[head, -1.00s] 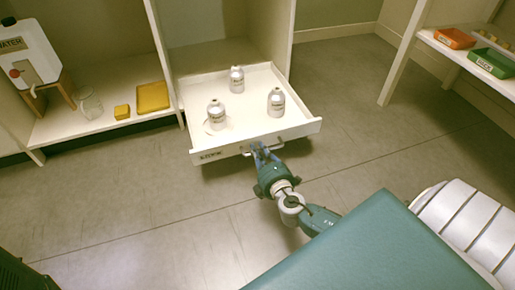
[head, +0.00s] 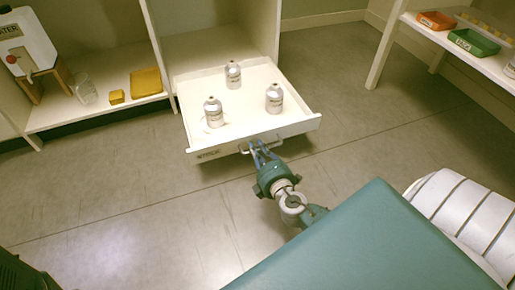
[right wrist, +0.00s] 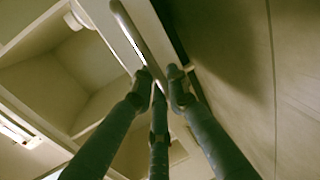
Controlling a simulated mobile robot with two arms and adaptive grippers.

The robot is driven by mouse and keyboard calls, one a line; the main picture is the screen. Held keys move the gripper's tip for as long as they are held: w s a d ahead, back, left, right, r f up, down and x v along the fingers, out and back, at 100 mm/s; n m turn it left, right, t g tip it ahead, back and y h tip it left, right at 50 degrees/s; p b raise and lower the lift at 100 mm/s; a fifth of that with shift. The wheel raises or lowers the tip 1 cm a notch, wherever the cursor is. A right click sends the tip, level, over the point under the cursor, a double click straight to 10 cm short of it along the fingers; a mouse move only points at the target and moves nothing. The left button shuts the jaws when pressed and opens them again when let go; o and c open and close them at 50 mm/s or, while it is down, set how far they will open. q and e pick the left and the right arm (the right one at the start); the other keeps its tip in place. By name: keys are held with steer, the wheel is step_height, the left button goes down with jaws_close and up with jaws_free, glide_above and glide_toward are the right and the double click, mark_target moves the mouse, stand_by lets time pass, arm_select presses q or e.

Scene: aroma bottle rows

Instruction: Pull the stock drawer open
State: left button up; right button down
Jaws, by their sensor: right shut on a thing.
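The stock drawer (head: 290,130) is white and stands pulled out of its cabinet, with a label at the left of its front. Several things lie in it: three grey-white bottles, at the left (head: 213,112), back (head: 233,75) and right (head: 274,98), stand upright, and a pale round mark shows by the left bottle. My right gripper (head: 260,147) is shut on the drawer handle (head: 244,150) at the drawer's front. In the right wrist view the handle (right wrist: 130,32) is a metal bar running between the fingers (right wrist: 160,88). My left gripper is not in view.
A water dispenser (head: 25,45), a clear jug (head: 85,88) and yellow items (head: 146,82) are on the left shelf. Orange (head: 437,20) and green (head: 473,42) trays sit on the right shelf. The floor (head: 130,200) before the drawer is clear.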

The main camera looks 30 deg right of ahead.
steer(key=c, duration=1.7)
jaws_free()
steer(key=v, duration=0.7)
steer(key=shift+s, duration=0.2)
